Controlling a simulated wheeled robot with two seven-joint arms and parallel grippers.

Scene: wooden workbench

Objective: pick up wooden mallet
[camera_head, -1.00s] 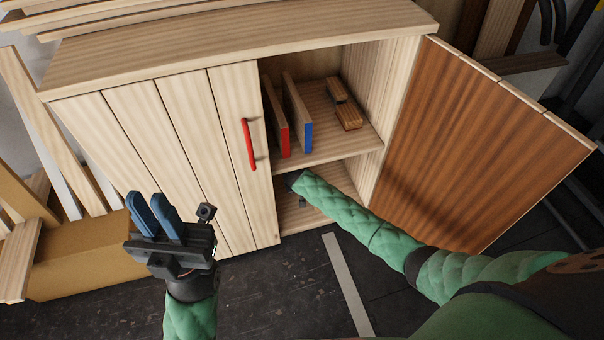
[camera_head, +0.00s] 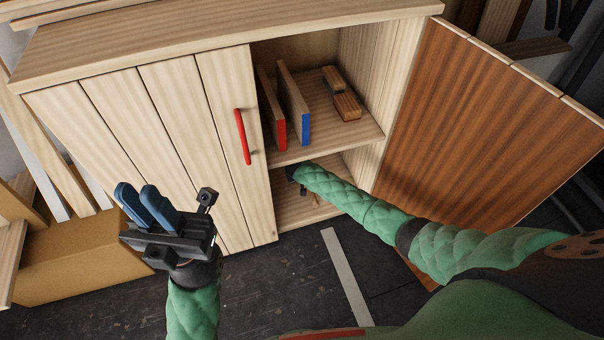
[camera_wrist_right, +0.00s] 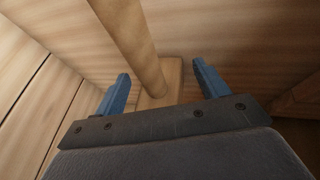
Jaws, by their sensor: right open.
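The wooden mallet shows in the right wrist view. Its round pale handle (camera_wrist_right: 131,42) runs in from the top edge down to a blocky wooden head (camera_wrist_right: 163,84). My right gripper (camera_wrist_right: 164,84) is open, with one blue finger at each side of the head's near part; I see no finger pressing on it. In the head view the right arm reaches into the cabinet's lower compartment, and its gripper is mostly hidden there. My left gripper (camera_head: 143,205) is outside, in front of the cabinet doors, with nothing seen between its blue fingers.
The cabinet's right door (camera_head: 470,120) stands open; the left door (camera_head: 150,140) with its red handle (camera_head: 242,137) is shut. The upper shelf (camera_head: 335,128) holds a red-edged board (camera_head: 271,110), a blue-edged board (camera_head: 293,105) and a wooden block piece (camera_head: 343,95). A cardboard box (camera_head: 80,260) is at left.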

